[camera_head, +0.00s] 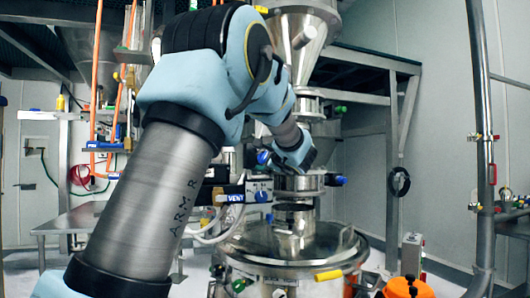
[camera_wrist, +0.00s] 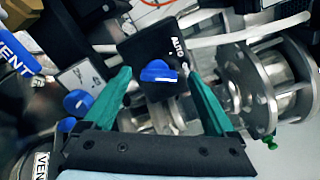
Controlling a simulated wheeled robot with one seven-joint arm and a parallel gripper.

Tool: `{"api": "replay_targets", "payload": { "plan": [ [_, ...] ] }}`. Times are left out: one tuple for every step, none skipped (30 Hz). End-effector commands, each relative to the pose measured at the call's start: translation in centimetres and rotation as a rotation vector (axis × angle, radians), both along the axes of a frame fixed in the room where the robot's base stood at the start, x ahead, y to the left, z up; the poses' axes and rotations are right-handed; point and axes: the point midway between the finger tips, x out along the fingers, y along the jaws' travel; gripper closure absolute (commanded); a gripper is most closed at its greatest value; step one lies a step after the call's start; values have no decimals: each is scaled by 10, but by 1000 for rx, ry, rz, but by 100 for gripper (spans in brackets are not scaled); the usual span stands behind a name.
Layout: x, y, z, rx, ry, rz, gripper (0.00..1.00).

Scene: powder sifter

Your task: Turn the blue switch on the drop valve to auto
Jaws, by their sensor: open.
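The blue switch (camera_wrist: 158,72) sits on a black box (camera_wrist: 150,42) in the middle of the wrist view. Its handle lies roughly sideways in the picture, with a white mark on its face. The "AUTO" label is above and right of it; the other markings are too small to read. My gripper (camera_wrist: 159,76) is open, with one green finger left of the switch and one right. No contact is visible between fingers and switch. In the head view, my arm reaches to the sifter column, and I cannot make out the fingers there.
A second blue knob (camera_wrist: 77,102) on a grey plate lies close to my left finger. A blue "VENT" handle (camera_wrist: 14,56) is farther left. A metal flanged fitting (camera_wrist: 268,82) stands close on the right. The steel sifter vessel (camera_head: 290,245) is below in the head view.

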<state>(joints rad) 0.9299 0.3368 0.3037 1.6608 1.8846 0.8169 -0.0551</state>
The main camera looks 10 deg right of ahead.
Motion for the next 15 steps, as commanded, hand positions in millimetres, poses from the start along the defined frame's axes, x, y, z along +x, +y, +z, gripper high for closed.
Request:
{"api": "replay_targets", "payload": {
  "plan": [
    [5,1,1,2,2,1,9],
    [7,1,1,2,1,1,9],
    [10,1,1,1,1,1,9],
    [11,2,1,1,0,0,9],
    [12,2,1,0,0,0,9],
    [13,2,0,0,0,0,9],
    [13,2,0,0,0,0,9],
    [13,2,0,0,0,0,9],
    [13,2,-1,0,0,0,9],
    [13,2,-1,0,0,-1,9],
    [13,2,-1,0,0,-1,9],
    [13,2,-1,0,0,-1,9],
    [13,2,-1,0,0,-1,9],
    [13,2,-1,0,0,-1,12],
    [13,2,-1,0,0,-1,16]
  ]
}}
